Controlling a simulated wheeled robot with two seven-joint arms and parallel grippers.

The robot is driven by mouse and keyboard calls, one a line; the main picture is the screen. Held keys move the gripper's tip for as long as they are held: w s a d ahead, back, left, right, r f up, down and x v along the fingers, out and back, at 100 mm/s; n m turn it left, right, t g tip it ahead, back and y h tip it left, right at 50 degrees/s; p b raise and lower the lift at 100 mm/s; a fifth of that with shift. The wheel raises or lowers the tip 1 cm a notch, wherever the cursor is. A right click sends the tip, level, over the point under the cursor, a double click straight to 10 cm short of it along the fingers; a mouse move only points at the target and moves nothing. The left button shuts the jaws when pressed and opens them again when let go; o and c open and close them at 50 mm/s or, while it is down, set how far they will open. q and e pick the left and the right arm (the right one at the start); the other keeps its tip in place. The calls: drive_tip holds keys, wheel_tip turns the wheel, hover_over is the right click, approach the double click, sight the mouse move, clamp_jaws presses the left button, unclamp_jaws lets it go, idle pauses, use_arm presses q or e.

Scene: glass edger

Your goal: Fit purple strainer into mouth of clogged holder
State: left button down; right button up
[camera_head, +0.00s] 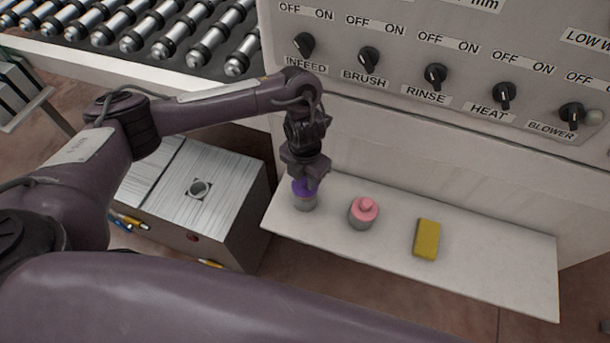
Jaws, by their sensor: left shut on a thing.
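My left gripper (304,176) points down over the left end of the white shelf and is shut on the purple strainer (304,188). The strainer is partly hidden by the fingers. A short grey cylindrical holder (305,203) is directly below the purple part, on the shelf. I cannot tell whether the strainer is seated in its mouth or only just above it. A second grey holder (361,221) with a pink knobbed strainer (364,206) in its top stands to the right. My right gripper is not in view.
The white shelf (490,275) also carries a yellow sponge (427,239); its right end is clear. A metal box (225,190) with a round fitting on top stands left of the shelf. The knobbed control panel (400,40) rises behind; rollers (175,35) lie at the back left.

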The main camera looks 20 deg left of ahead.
use_arm(q)
drive_tip(key=shift+f+b, duration=1)
drive_tip(key=shift+f, duration=0.2)
drive_tip(key=c, duration=1.1)
unclamp_jaws()
drive_tip(key=shift+r, duration=0.1)
drive_tip(key=shift+r, duration=0.1)
wheel_tip(320, 180, up, 8)
drive_tip(key=shift+f+p, duration=0.2)
drive_tip(key=shift+p, duration=0.8)
